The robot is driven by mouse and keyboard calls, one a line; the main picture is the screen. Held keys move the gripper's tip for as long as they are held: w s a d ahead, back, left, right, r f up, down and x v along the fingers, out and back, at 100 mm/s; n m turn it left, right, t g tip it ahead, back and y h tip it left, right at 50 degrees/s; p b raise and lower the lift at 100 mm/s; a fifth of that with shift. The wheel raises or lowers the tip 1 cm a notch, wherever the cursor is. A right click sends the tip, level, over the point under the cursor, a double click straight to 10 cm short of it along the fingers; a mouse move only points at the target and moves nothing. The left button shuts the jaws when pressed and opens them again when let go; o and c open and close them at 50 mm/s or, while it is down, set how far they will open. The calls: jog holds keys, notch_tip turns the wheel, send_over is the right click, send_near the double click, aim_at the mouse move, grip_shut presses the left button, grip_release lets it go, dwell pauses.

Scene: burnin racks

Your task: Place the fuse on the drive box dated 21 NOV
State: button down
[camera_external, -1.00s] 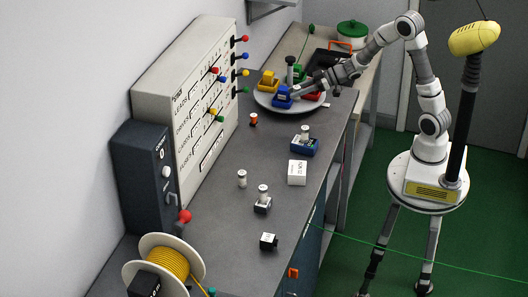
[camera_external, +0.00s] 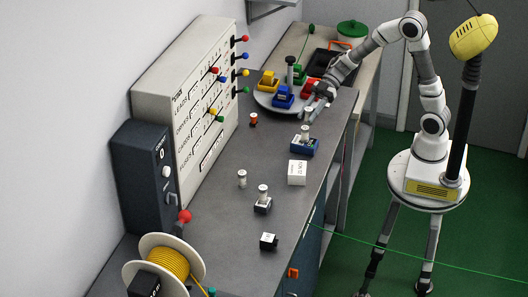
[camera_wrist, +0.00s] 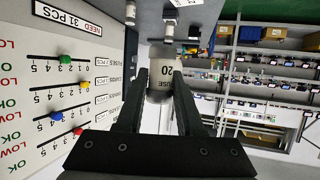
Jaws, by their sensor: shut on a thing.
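My gripper (camera_external: 316,98) is shut on a pale cylindrical fuse (camera_wrist: 160,84) labelled "FUSE 20". In the external view the held fuse (camera_external: 308,112) hangs above the bench, just behind a blue box (camera_external: 303,148) with another fuse (camera_external: 306,131) standing on it. In front are a white box (camera_external: 297,173) with small print, a dark box (camera_external: 262,206) with a fuse (camera_external: 263,190) on top, and a small black box (camera_external: 269,241) with a pale label. A lone fuse (camera_external: 242,178) stands on the bench. I cannot read any box's date.
A round tray (camera_external: 262,100) with yellow, green, blue and red blocks lies behind my gripper. A panel with coloured sliders (camera_external: 185,95) stands along the wall. A small orange item (camera_external: 253,119) and a yellow wire spool (camera_external: 165,265) are on the bench. Bare bench lies between the boxes.

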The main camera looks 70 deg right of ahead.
jog(key=a+f+b, duration=0.1)
jog(key=a+f, duration=0.1)
jog(key=a, duration=0.1)
jog(key=a+f+b, duration=0.1)
jog(key=a+f, duration=0.1)
jog(key=a, duration=0.2)
jog(key=a+f+b, duration=0.1)
jog(key=a+f, duration=0.1)
jog(key=a, duration=0.1)
jog(key=shift+w+a+f, duration=0.1)
jog(key=shift+a+f, duration=0.2)
jog(key=shift+a, duration=0.1)
jog(key=shift+f+b, duration=0.75)
jog(key=shift+f, duration=1.25)
jog(key=shift+f, duration=0.2)
jog(key=c, duration=0.5)
grip_release()
jog(key=shift+c, duration=0.2)
jog(key=shift+r, duration=0.15)
